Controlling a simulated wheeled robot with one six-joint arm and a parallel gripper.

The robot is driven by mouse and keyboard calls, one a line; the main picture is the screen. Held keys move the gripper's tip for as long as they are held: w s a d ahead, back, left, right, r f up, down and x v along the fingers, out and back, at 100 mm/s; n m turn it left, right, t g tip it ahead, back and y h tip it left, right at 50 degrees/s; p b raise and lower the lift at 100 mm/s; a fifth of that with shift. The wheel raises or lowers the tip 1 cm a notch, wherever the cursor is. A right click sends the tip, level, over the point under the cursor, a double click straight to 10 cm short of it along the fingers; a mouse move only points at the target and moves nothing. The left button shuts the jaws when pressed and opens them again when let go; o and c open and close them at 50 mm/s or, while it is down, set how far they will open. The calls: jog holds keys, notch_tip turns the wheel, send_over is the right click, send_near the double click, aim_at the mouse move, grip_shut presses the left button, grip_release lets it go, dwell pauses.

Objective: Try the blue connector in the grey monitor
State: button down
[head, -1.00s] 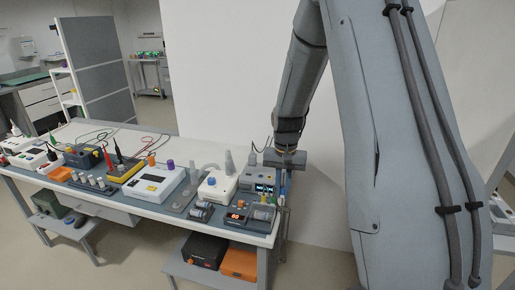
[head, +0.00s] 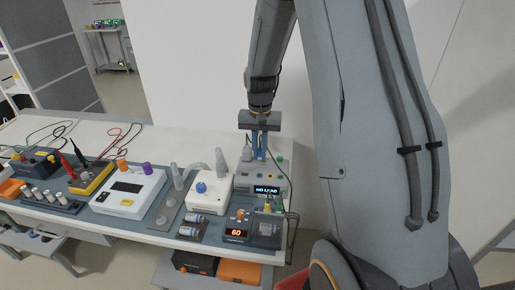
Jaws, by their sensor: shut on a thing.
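The grey monitor (head: 272,180) stands near the right end of the bench, and its lit screen (head: 267,190) reads "NO LEAD". My gripper (head: 259,153) points down above the back of the monitor. Its jaws are shut on a small blue piece, which looks like the blue connector; the piece is too small and too covered by the fingers to make out clearly. I cannot tell whether its lower end touches the monitor or is in a socket.
A white box with a blue knob (head: 201,187) stands left of the monitor. A dark unit showing "60" (head: 237,233) sits in front. Grey upright posts (head: 221,162) rise close by. A cable (head: 291,240) hangs at the bench's right edge. Bare bench (head: 185,143) lies behind.

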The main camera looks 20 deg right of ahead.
jog(key=b, duration=0.4)
send_over(259, 176)
jog(key=shift+d+f, duration=0.15)
jog(key=shift+f, duration=2.85)
jog(key=shift+f+b, duration=0.4)
jog(key=shift+f, duration=0.55)
jog(key=c, duration=1.7)
grip_release()
jog(key=shift+r, duration=0.1)
jog(key=shift+r+b, duration=0.8)
jog(key=shift+r, duration=3.05)
